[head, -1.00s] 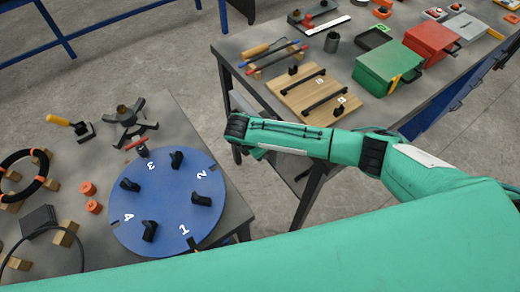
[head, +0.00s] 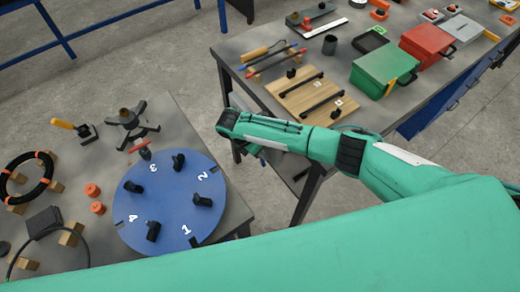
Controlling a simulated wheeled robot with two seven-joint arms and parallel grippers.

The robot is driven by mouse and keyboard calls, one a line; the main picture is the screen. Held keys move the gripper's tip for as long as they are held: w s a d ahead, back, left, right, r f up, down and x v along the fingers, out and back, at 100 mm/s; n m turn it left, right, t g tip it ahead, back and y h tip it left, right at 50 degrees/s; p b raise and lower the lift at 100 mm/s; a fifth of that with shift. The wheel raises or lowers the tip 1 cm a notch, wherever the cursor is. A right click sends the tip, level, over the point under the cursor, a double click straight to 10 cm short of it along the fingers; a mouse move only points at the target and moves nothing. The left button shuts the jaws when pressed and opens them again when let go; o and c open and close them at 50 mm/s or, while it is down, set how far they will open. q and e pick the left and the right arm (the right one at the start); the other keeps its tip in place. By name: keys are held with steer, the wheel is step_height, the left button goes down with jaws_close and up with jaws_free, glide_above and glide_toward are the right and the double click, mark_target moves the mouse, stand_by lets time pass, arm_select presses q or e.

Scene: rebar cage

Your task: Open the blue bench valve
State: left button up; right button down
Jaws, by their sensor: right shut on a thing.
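My right arm reaches in from the right, and its black-ended tip (head: 228,122) is over the gap between the two tables, at the near left end of the right bench (head: 240,45). The fingers of my right gripper are hidden by the arm. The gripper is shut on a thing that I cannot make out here. No blue valve shows clearly. A small fitting with a red lever (head: 139,146) stands on the left table, well left of my right arm and apart from it. My left gripper is out of view.
A blue disc (head: 170,205) with numbers and several black knobs lies on the left table. A wooden board with black handles (head: 306,96), a green box (head: 384,75) and a red box (head: 428,44) stand on the right bench. Bare floor (head: 130,70) lies behind.

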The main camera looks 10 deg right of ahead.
steer(key=shift+s+r+g+h, duration=0.15)
steer(key=shift+g+h, duration=0.25)
steer(key=shift+g, duration=0.4)
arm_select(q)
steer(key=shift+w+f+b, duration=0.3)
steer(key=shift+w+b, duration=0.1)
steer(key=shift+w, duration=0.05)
arm_select(e)
steer(key=shift+s+d+n+g+h, duration=0.1)
steer(key=shift+s+n+g+h, duration=0.15)
steer(key=shift+g, duration=0.35)
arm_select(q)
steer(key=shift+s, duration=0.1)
arm_select(e)
steer(key=shift+r, duration=0.1)
steer(key=c, duration=1.4)
jaws_free()
steer(key=shift+o, duration=0.2)
